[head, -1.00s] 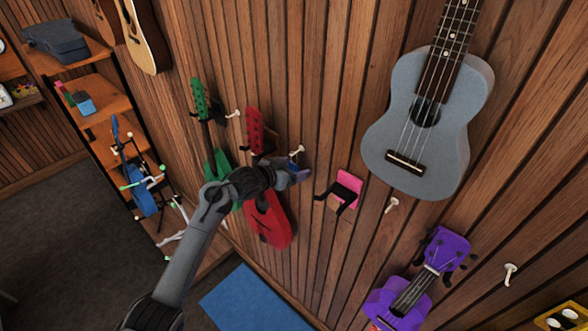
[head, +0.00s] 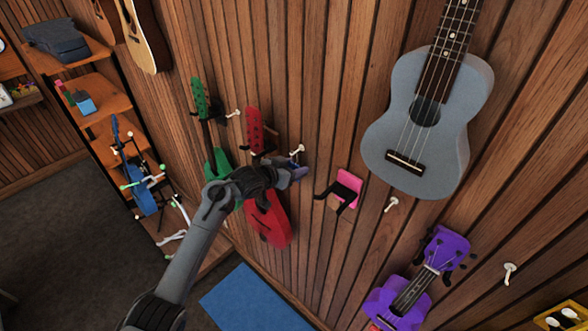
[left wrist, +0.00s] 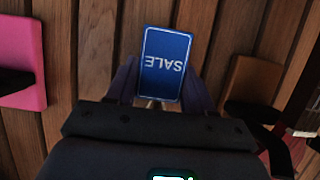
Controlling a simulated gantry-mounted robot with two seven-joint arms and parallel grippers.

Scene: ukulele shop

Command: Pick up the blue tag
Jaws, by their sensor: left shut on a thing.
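The blue tag (left wrist: 167,62) shows in the left wrist view with the white word SALE upside down on it. It sits between the two fingers of my left gripper (left wrist: 163,88), which is shut on it. In the head view my left gripper (head: 294,172) is close to the wood wall, just below a white peg (head: 298,150). In the head view the tag is mostly hidden by the gripper. I cannot tell whether it still touches the peg. My right gripper is not in view.
A pink hanger with black prongs (head: 348,187) is close on the right. A grey ukulele (head: 423,150) and a purple one (head: 402,298) hang farther right.

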